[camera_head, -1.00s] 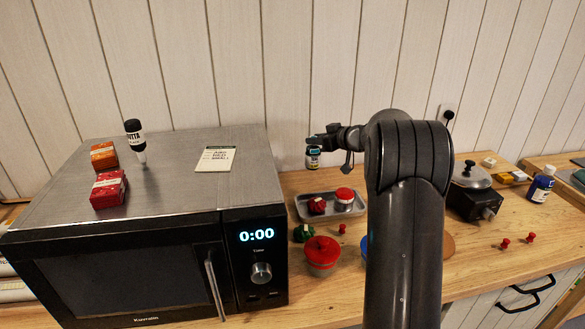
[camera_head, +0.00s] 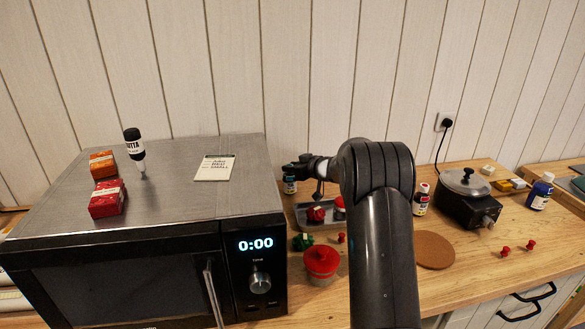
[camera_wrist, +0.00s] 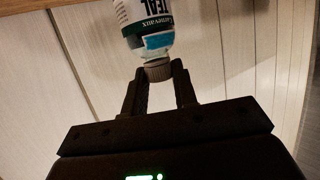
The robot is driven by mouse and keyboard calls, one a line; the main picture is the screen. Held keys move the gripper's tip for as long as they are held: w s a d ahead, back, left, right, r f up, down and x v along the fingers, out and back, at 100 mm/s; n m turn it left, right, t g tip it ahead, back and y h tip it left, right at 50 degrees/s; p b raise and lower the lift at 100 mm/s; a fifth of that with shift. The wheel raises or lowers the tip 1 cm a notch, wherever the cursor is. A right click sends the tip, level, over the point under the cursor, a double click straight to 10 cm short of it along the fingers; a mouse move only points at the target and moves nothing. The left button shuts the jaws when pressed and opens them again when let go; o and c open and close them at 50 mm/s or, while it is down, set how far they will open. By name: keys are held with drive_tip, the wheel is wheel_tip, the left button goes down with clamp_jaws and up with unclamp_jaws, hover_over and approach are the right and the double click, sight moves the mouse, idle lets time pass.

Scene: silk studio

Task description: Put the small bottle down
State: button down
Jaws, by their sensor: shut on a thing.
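My gripper (camera_head: 291,167) is shut on the cap of the small bottle (camera_head: 290,185), which hangs upright below the fingers. In the wrist view, the ribbed brownish cap sits between the two fingertips (camera_wrist: 160,82), and the bottle (camera_wrist: 145,25) shows a white and dark label reading "TEAL" with a teal band. In the head view, the bottle is just right of the microwave, behind the left end of the grey tray (camera_head: 313,226). I cannot tell whether its base touches the wooden counter (camera_head: 455,270).
The microwave (camera_head: 140,285) stands close on the left, with boxes, a card and an inverted bottle on top. The tray holds red items. Another small bottle (camera_head: 421,200), a cork disc (camera_head: 434,250) and a hot plate (camera_head: 468,207) are right.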

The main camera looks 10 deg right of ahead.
drive_tip(key=shift+f, duration=0.1)
drive_tip(key=c, duration=1.1)
unclamp_jaws()
drive_tip(key=shift+c, duration=0.2)
